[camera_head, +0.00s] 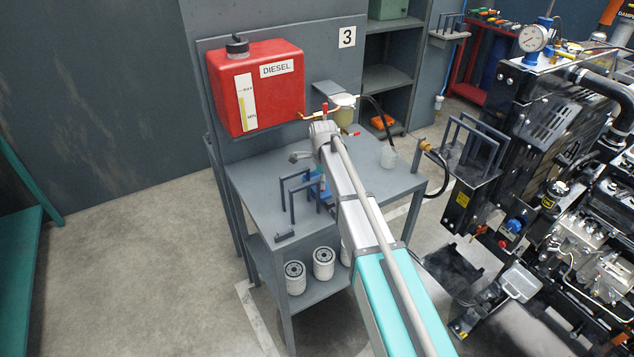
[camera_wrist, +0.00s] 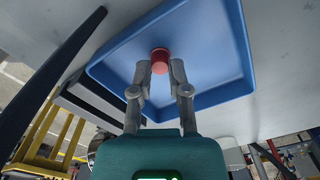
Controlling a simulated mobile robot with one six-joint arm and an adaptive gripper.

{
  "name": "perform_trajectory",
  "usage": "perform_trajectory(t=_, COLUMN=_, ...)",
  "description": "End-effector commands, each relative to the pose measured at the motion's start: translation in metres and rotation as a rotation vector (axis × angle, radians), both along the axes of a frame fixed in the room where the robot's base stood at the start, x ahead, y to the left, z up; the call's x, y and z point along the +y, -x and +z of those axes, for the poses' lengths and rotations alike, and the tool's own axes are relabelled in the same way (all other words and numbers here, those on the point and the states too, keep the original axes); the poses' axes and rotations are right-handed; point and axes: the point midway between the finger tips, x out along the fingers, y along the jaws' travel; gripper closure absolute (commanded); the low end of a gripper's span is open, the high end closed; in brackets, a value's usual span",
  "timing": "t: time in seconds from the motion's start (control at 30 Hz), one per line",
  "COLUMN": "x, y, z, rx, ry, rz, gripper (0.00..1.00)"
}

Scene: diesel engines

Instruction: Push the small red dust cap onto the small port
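The small red dust cap (camera_wrist: 159,60) shows in the wrist view over the floor of a shallow blue tray (camera_wrist: 240,50). My gripper (camera_wrist: 161,66) reaches into the tray area, with one fingertip on each side of the cap. The fingers are partly closed, with a gap about as wide as the cap; whether they touch it is not clear. In the head view the blue tray (camera_head: 314,188) is on the grey workbench, largely hidden by my arm and a stand. The cap is not discernible there. I cannot identify the small port in either view.
A grey bench (camera_head: 262,206) carries upright frames (camera_head: 292,195) close to the tray. A red diesel tank (camera_head: 256,88) hangs behind it. The diesel engine (camera_head: 580,235) stands at the right, with a bracket rack (camera_head: 472,160) beside it. Open floor (camera_head: 140,260) lies at left.

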Motion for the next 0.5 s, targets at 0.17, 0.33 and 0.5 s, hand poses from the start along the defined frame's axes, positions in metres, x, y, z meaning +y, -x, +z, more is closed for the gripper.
perform_trajectory(t=0.17, x=0.0002, y=0.0002, z=-0.0001, rx=0.0, ry=0.0, rz=0.0, gripper=1.0)
perform_trajectory(t=0.33, x=0.0003, y=0.0001, z=0.0004, rx=0.0, ry=0.0, rz=0.0, gripper=1.0)
perform_trajectory(t=0.5, x=0.0002, y=0.0001, z=0.0063, rx=0.0, ry=0.0, rz=0.0, gripper=1.0)
